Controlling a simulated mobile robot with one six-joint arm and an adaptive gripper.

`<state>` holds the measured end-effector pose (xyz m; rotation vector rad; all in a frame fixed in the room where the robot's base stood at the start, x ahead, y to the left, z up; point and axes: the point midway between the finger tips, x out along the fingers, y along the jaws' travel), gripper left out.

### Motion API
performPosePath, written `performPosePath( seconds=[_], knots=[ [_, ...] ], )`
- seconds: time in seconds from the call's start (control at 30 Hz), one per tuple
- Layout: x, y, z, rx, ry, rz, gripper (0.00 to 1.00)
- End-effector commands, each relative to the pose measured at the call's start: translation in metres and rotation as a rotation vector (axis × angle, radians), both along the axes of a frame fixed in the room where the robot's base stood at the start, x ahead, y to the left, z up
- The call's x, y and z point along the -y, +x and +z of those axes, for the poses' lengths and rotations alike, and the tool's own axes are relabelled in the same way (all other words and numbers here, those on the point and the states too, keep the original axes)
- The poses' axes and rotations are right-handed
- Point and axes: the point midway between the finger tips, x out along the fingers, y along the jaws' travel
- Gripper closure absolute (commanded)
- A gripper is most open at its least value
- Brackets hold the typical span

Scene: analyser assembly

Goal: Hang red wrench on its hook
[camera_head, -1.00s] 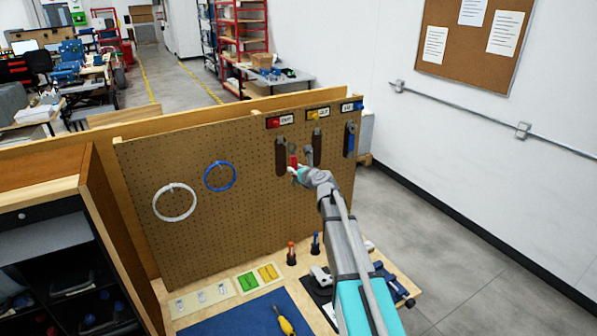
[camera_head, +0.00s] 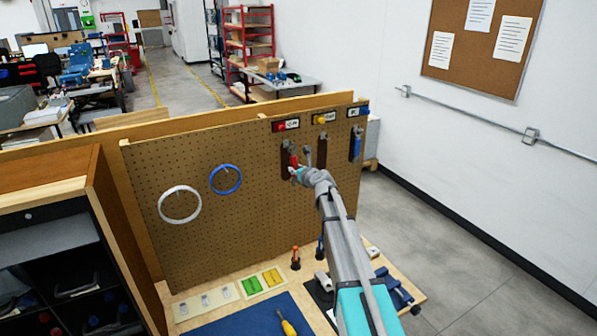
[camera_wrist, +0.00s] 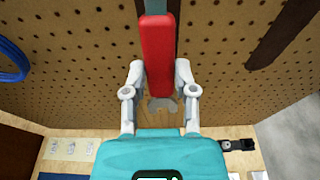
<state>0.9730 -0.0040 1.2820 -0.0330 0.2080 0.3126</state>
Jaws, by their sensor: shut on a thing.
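My gripper (camera_head: 297,172) is shut on the red wrench (camera_wrist: 157,55), with one finger on each side of it. The wrench is upright, its grey open jaw pointing down in the wrist view. In the head view the red wrench (camera_head: 293,160) is in front of the dark outline (camera_head: 284,166) below the red-marked label (camera_head: 286,125) on the pegboard. Its upper end is close to the hook area there. I cannot tell whether it touches the hook, since the wrench's top is cut off in the wrist view.
A blue wrench (camera_head: 356,145) hangs at the board's right end. A dark outline (camera_head: 322,150) is under the yellow-marked label (camera_head: 325,118). White (camera_head: 180,220) and blue (camera_head: 240,180) rings are on the pegboard (camera_head: 225,225). Screwdrivers and other tools are on the bench below.

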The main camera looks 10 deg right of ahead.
Motion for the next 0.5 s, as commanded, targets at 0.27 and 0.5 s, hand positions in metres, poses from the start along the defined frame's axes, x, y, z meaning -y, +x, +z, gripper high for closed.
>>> performPosePath(
  seconds=[0.27, 0.5],
  knots=[
    [-0.003, 0.012, -0.001, 0.000, 0.001, 0.000, 1.00],
    [-0.006, 0.021, -0.006, 0.001, 0.001, -0.001, 1.00]
  ],
)
